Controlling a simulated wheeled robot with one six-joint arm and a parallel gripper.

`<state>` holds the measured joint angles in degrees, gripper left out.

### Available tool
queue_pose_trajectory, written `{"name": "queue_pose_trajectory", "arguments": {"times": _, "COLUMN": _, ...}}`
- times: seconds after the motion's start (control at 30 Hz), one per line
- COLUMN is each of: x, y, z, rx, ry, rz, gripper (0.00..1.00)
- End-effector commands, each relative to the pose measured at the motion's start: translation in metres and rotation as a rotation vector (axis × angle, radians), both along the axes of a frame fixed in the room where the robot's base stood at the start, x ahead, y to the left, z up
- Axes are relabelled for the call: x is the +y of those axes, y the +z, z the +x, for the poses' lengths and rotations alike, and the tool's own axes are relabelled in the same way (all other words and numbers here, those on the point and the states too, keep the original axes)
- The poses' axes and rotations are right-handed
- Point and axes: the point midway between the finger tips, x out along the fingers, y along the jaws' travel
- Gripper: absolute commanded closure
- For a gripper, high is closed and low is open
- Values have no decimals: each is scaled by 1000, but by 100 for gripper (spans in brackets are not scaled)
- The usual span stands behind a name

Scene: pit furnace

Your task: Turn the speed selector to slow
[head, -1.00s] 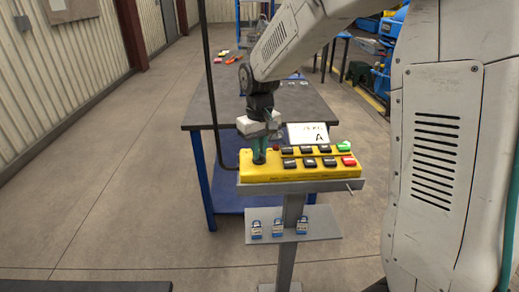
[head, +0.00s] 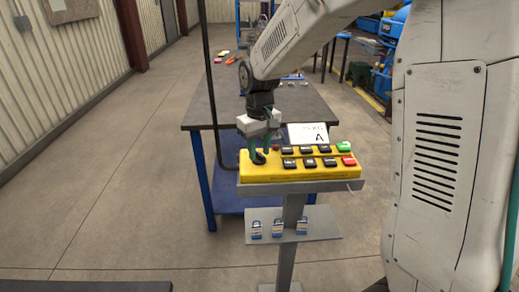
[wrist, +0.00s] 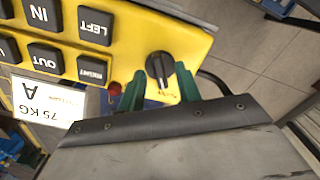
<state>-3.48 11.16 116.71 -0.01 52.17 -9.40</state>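The speed selector is a black rotary knob (wrist: 160,68) on the end of the yellow control box (wrist: 130,30). In the wrist view its ridge runs nearly up and down, with a pale mark on it. Small lettering beside it is too blurred to read. My gripper (wrist: 162,84) points at the box, with one green finger on each side of the knob. The fingers are apart, with yellow showing between the left finger and the knob. In the head view my gripper (head: 261,157) is down at the box's left end and partly hides the knob.
Black push buttons (head: 308,150), a green button (head: 344,146) and a red button (head: 348,161) lie right of the selector. A white card (head: 308,133) stands behind the box. A dark-topped table (head: 200,108) is behind.

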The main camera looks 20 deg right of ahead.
Motion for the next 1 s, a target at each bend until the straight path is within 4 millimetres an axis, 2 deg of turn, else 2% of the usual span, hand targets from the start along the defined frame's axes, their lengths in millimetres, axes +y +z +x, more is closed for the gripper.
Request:
{"name": "queue_pose_trajectory", "arguments": {"times": 0.3, "x": 0, "y": 53, "z": 1, "rx": -5, "ry": 0, "rz": 0, "gripper": 66}}
{"name": "queue_pose_trajectory", "arguments": {"times": 0.43, "x": 0, "y": 67, "z": 1, "rx": -3, "ry": 0, "rz": 0, "gripper": 66}}
{"name": "queue_pose_trajectory", "arguments": {"times": 0.6, "x": 0, "y": 74, "z": 0, "rx": -1, "ry": 0, "rz": 0, "gripper": 66}}
{"name": "queue_pose_trajectory", "arguments": {"times": 1.0, "x": 0, "y": 74, "z": 0, "rx": -1, "ry": -3, "rz": 0, "gripper": 66}}
